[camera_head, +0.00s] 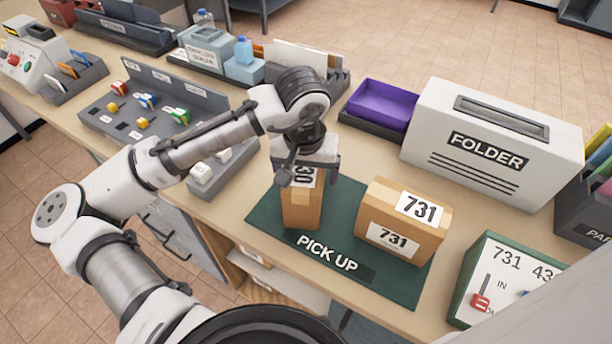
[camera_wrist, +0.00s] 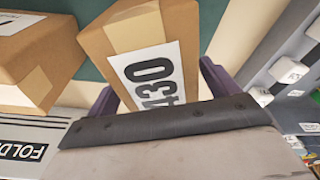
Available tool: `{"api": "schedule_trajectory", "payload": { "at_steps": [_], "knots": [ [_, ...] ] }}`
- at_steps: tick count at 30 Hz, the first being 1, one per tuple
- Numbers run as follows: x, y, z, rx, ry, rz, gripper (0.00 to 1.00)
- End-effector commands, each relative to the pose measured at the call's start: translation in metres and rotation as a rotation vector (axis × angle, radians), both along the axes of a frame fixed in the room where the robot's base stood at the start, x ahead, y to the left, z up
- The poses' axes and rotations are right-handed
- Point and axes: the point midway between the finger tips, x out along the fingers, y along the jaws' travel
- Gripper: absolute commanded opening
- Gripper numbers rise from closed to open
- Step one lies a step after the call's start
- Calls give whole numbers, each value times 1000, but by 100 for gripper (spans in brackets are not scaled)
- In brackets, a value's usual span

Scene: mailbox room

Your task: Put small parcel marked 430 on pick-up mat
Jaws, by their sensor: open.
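The small parcel marked 430 (camera_head: 302,208) is a brown box standing upright on the left part of the green pick-up mat (camera_head: 343,203). Its 430 label shows in the wrist view, where the parcel (camera_wrist: 118,32) lies between the fingers. My gripper (camera_head: 305,172) is over the top of this parcel, with its fingers open at either side. In the wrist view the gripper (camera_wrist: 160,95) shows a purple-grey finger on each side of the box. I cannot tell whether either finger touches it. A larger parcel marked 731 (camera_head: 386,248) stands on the mat to the right.
A white folder machine (camera_head: 490,130) and a purple tray (camera_head: 383,103) stand behind the mat. Grey racks with small coloured pieces (camera_head: 150,110) are to the left.

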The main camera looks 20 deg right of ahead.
Motion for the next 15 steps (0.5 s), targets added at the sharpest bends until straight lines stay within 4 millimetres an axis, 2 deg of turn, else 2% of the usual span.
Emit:
{"api": "schedule_trajectory", "payload": {
  "at_steps": [9,15],
  "knots": [
    [-9,5,67,0,-3,-1,87],
    [-12,7,91,1,-2,0,87]
  ]
}}
